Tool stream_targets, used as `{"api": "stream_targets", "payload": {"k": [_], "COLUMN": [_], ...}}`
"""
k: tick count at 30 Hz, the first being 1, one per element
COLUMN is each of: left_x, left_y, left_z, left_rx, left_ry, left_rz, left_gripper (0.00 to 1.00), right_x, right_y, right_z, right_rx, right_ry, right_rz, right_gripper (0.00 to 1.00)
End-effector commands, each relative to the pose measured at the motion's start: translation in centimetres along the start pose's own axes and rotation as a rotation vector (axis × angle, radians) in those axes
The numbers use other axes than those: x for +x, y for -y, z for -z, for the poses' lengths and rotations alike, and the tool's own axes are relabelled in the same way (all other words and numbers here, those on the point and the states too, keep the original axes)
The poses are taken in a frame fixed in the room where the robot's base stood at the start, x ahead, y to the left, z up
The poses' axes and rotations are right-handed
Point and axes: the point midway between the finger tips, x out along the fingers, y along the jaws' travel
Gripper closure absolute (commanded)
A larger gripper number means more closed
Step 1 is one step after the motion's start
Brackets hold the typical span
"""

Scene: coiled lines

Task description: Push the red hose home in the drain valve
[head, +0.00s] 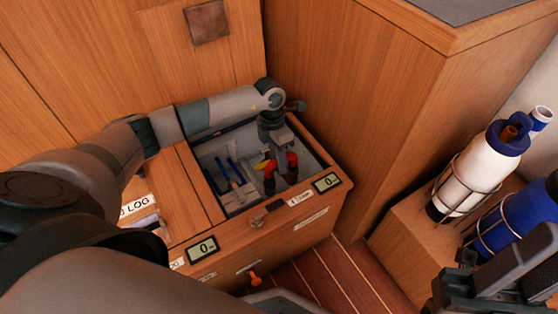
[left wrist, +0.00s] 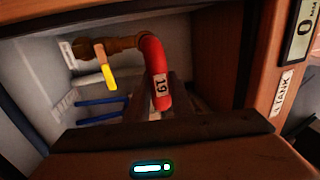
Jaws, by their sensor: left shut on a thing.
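The red hose (left wrist: 156,70), marked 19, bends down from the brass drain valve (left wrist: 122,43) in the left wrist view. Its upper end meets the valve's spout; I cannot tell how far it is on. The valve has a yellow handle (left wrist: 107,68) and sits on the locker's pale wall. In the head view the hose (head: 291,160) shows red beside my left gripper (head: 281,182), inside the open locker. My left gripper is shut on the hose, below its joint with the valve. My right gripper (head: 495,285) shows only in part at the lower right; its jaws are unclear.
Blue lines (left wrist: 103,104) lie in the locker beside the hose. The wooden locker rim (head: 325,200) and a tall cabinet (head: 355,90) close in around the arm. A digital gauge (head: 327,182) sits on the rim. Caged bottles (head: 470,175) stand at right.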

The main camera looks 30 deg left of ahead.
Motion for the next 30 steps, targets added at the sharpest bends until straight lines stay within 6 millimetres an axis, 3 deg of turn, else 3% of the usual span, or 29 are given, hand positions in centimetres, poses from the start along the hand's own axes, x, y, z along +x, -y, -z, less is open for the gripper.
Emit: {"api": "stream_targets", "payload": {"k": [30], "left_x": [1.9], "left_y": [-0.4], "left_z": [0.1], "left_rx": [0.0], "left_ry": [-0.002], "left_rz": [0.0], "left_gripper": [1.0], "right_x": [-1.1], "right_y": [0.0], "right_z": [-0.1], "right_rx": [0.0], "right_ry": [0.0], "right_rz": [0.0], "right_gripper": [0.69]}}
